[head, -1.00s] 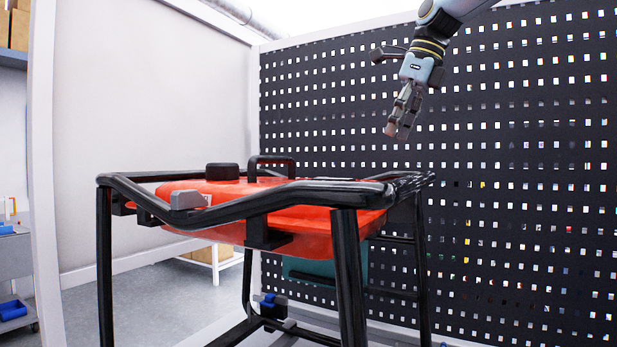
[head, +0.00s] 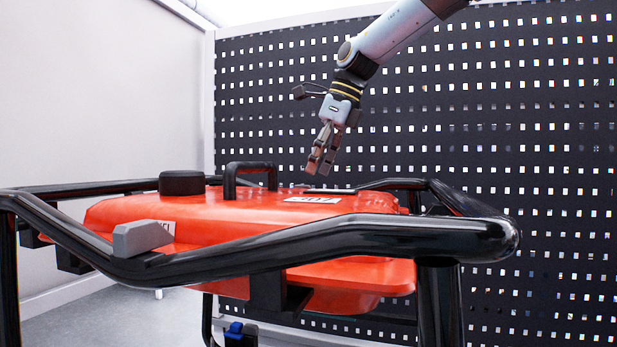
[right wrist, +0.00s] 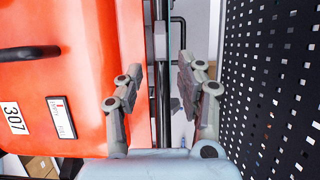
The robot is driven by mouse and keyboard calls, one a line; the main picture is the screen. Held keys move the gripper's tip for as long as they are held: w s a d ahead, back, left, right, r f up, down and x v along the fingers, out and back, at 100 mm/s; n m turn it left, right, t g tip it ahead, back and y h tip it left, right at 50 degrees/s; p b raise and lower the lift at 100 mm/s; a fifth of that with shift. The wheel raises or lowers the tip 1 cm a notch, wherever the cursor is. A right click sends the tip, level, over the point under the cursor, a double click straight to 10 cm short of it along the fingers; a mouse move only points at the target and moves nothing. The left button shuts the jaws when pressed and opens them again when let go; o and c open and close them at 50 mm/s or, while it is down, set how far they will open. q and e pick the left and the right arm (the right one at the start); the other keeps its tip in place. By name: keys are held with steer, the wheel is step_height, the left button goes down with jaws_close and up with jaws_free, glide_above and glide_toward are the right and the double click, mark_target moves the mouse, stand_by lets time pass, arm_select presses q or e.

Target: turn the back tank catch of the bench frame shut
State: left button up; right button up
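The bench frame (head: 370,236) is black tube around a red-orange tank (head: 260,215). A grey catch (head: 142,237) sits on its near rail. In the right wrist view a small grey piece (right wrist: 160,42), which looks like the back catch, lies on the dark far rail (right wrist: 155,110) beside the tank (right wrist: 85,70). I cannot make out its turn angle, and I cannot pick it out in the head view. My right gripper (head: 320,165) is above the tank's far side, pointing down. In the right wrist view its fingers (right wrist: 160,65) are apart on either side of the rail, holding nothing. My left gripper is not in view.
A black cap (head: 182,183) and a black handle (head: 232,182) stand up from the tank top. A dark perforated panel (head: 560,130) stands behind the frame; it is to the right in the wrist view. The air above the tank's left half is clear.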

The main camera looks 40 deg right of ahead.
mark_target(309, 186)
steer(key=x, duration=0.3)
steer(key=shift+w, duration=0.25)
steer(key=shift+w+a+f+p, duration=0.1)
steer(key=shift+f+p, duration=0.3)
steer(key=shift+f, duration=0.25)
steer(key=shift+c, duration=0.8)
steer(key=c, duration=0.5)
jaws_close()
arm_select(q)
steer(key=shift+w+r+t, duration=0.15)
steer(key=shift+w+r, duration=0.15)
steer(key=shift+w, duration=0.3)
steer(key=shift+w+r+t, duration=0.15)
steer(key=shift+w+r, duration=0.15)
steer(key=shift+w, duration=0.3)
